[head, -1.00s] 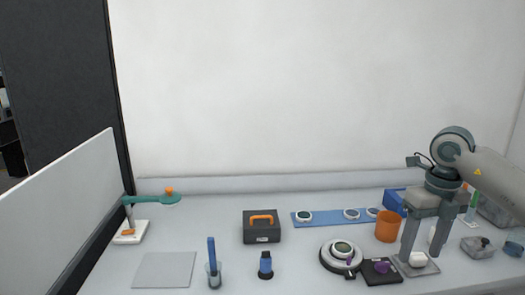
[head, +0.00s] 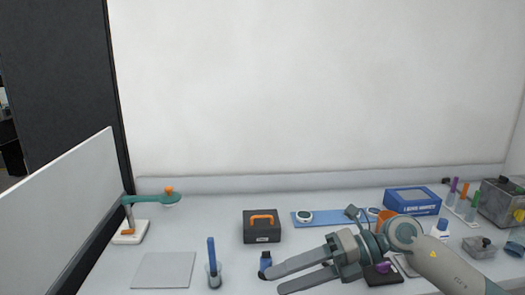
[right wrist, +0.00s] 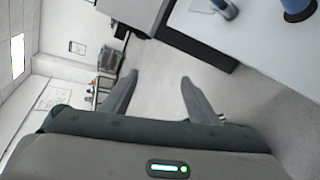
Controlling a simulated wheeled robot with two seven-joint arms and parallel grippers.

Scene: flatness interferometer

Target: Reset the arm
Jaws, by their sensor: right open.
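My right gripper (head: 277,279) reaches in from the right in the head view, low over the front of the table, its fingers pointing left. It is open and empty. In the right wrist view its two fingers (right wrist: 152,92) stand apart with only floor between them. My right arm hides the round interferometer base and part of the dark pad beside it. My left gripper is not in view.
A black case with an orange handle (head: 262,227) stands behind the fingers. A blue tube (head: 212,262) in a holder, a grey mat (head: 163,270) and a green-armed lamp (head: 150,200) are at left. A blue box (head: 412,200) and orange cup (head: 384,217) are at right.

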